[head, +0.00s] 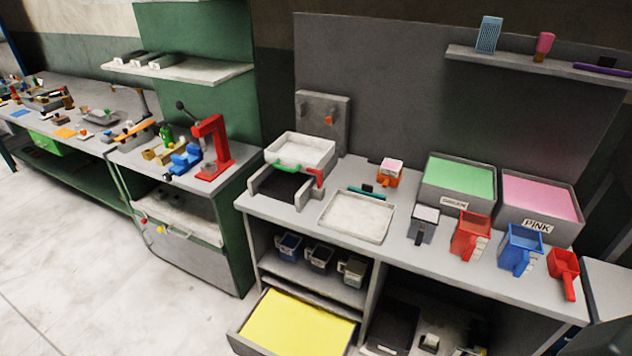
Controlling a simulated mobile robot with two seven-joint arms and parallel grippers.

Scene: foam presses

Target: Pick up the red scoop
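The red scoop (564,264) sits near the right end of the grey workbench in the head view. It has a small boxy bowl, and its handle points down toward the bench's front edge. A larger red container (470,232) with a pale stepped piece on its side stands further left on the same bench. A similar blue container (519,248) stands between the two. Neither of my grippers shows in the head view.
Bins of green (460,176) and pink (540,197) material stand behind the scoop. A white tray (356,217) lies left on the bench. A drawer with a yellow inside (295,325) stands open below. A wall shelf (540,64) hangs above. Open floor (70,255) lies left.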

